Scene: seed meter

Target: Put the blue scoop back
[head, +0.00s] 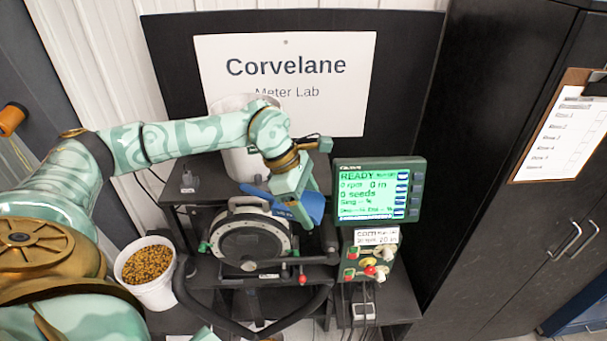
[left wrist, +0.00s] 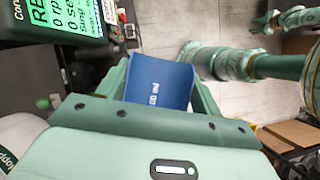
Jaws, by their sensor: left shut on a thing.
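The blue scoop (head: 311,208) is in my left gripper (head: 297,197), in front of the white hopper and above the upper right of the round seed meter (head: 250,243). Its blue handle reaches left over the top of the meter. In the left wrist view, the scoop (left wrist: 160,83) shows its flat side with "60 ml" print, between the two teal fingers of my left gripper (left wrist: 160,95). A white bucket of brown and yellow seeds (head: 148,264) stands left of the meter. Part of my other arm shows at the upper right of the left wrist view; its jaws are not clear.
A monitor reading READY and 0 seeds (head: 378,190) stands close to the right of the scoop. Below it is a control box with knobs (head: 369,265). The white hopper (head: 240,165) stands behind the meter. A dark cabinet (head: 490,130) bounds the right side.

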